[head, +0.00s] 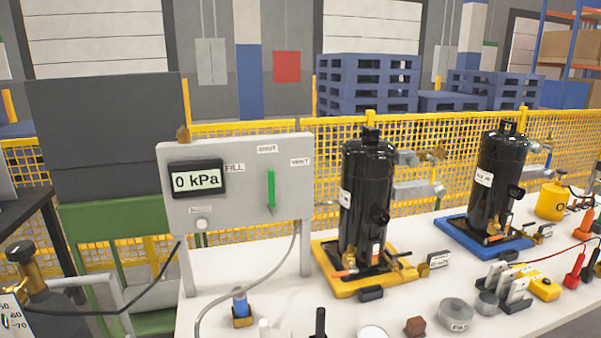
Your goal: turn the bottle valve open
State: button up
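I cannot tell from this view whether the valve is open or shut. A black hose (120,307) runs from the valve up to the grey panel (235,220). The panel's display (196,180) reads 0 kPa, and its green lever (271,188) stands upright between the FILL, SHUT and VENT labels. My gripper is not in view.
A white table (340,312) carries two black compressors (368,200) (497,180) on yellow and blue trays. Small parts and a yellow meter (543,285) lie at its front right. A dark bench edge (22,185) is above left of the bottle. Yellow fencing (450,150) stands behind.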

aim_at(21, 252)
jog(key=u, duration=1.35)
